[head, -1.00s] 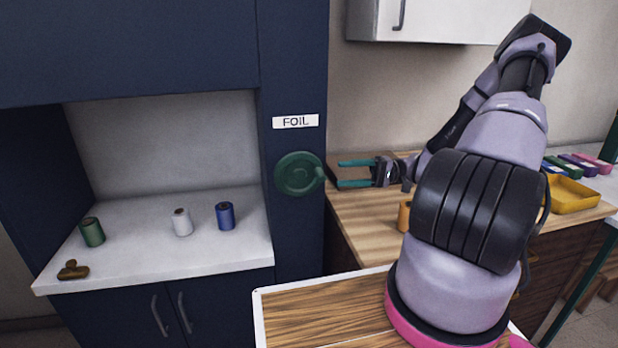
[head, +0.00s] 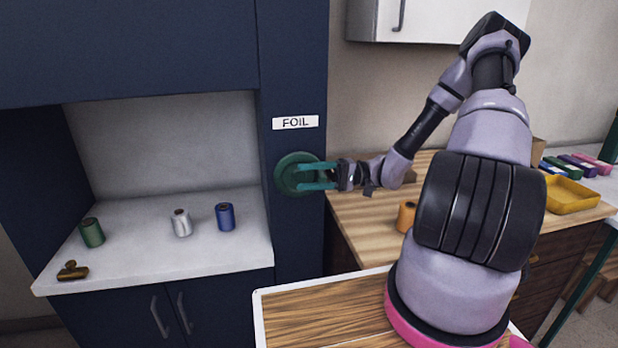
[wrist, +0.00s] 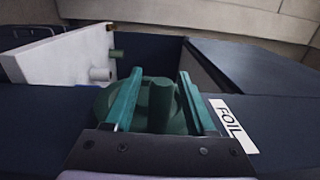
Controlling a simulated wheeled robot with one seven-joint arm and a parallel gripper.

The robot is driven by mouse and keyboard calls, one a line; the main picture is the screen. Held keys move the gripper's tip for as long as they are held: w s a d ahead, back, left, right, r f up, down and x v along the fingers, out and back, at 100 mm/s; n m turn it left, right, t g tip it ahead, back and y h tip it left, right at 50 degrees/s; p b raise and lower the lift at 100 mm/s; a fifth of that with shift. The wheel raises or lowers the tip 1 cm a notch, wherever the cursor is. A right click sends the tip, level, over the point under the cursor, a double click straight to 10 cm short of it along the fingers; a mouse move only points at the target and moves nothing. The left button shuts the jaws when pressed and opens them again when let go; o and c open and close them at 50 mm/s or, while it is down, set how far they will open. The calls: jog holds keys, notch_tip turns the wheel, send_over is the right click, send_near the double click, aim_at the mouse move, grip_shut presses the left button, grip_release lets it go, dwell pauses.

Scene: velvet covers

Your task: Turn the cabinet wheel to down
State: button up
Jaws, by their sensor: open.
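The green cabinet wheel (head: 286,173) is on the dark blue cabinet post, below a white FOIL label (head: 295,122). My gripper (head: 318,175) is at the wheel, with its two teal fingers open and reaching across the wheel's right part. In the wrist view the wheel (wrist: 160,104) lies between my open fingers (wrist: 157,95), with a raised green handle standing between them. I see a gap on each side of the handle, so the fingers do not look closed on it. The FOIL label (wrist: 233,124) is to the right there.
A white shelf (head: 150,262) at left holds a green spool (head: 92,232), a white spool (head: 182,223), a blue spool (head: 225,216) and a brown stamp-like object (head: 73,271). An orange spool (head: 406,217) and a yellow tray (head: 572,194) are on the wooden counter (head: 360,215).

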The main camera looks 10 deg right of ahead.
grip_shut()
dwell(1.3)
